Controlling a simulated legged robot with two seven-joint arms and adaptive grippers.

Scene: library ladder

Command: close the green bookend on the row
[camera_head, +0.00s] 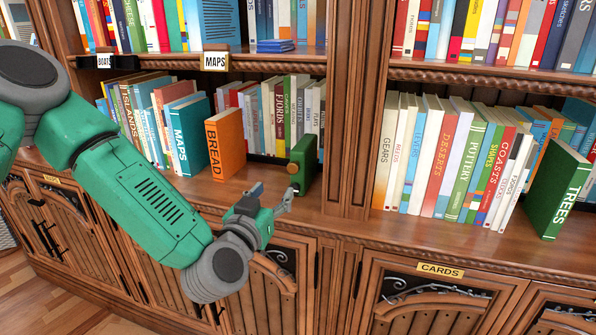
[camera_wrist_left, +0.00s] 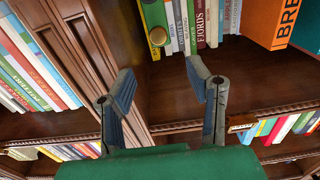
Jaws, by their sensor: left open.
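The green bookend (camera_head: 307,160) stands upright on the lower shelf of the left bay, close to the carved post at its right. Its round brass knob (camera_wrist_left: 158,36) shows at the top of the left wrist view. The row of books (camera_head: 279,112), with a red FJORDS spine, stands behind and left of the bookend; whether they touch I cannot tell. My left gripper (camera_head: 272,199) is open and empty, in front of the shelf, just below and left of the bookend. In the left wrist view its fingers (camera_wrist_left: 161,73) are spread below the knob. My right gripper is out of view.
An orange BREAD book (camera_head: 226,146) and a teal MAPS book (camera_head: 187,136) stand left of the row. The carved post (camera_head: 350,110) rises right of the bookend. Bare shelf shows between BREAD and the bookend. A green TREES book (camera_head: 560,192) stands in the right bay.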

